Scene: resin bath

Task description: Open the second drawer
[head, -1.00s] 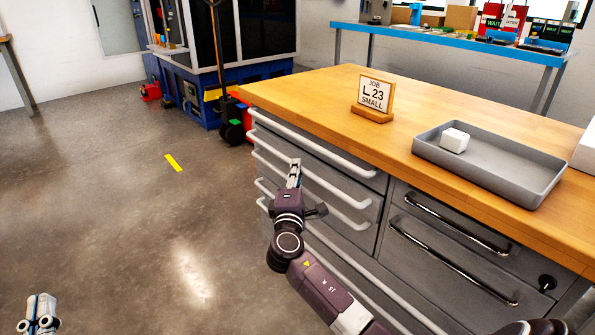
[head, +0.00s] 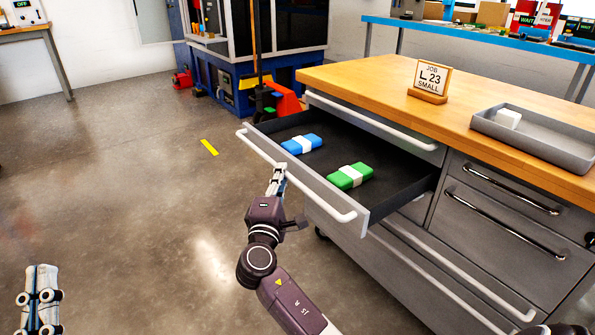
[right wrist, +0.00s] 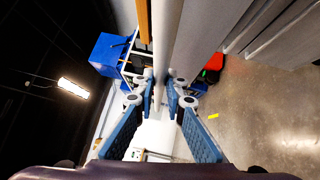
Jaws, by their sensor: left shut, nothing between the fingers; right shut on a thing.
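The second drawer (head: 322,195) of the left column is pulled well out of the cabinet. Its dark inside shows a blue block with a white band (head: 301,145) and a green block with a white band (head: 350,177). My right gripper (head: 278,178) is shut on the drawer's long white handle (head: 300,186). In the right wrist view the fingers (right wrist: 165,92) close around the bar, whose gripped part is partly hidden. My left gripper (head: 40,285) is shut and empty over the floor at lower left, far from the drawer.
The top drawer's handle (head: 375,122) sits close in above, and that drawer is closed. The wooden top (head: 375,82) bears a job sign (head: 431,78) and a grey tray (head: 535,142) with a white block. The floor left of the drawer is clear.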

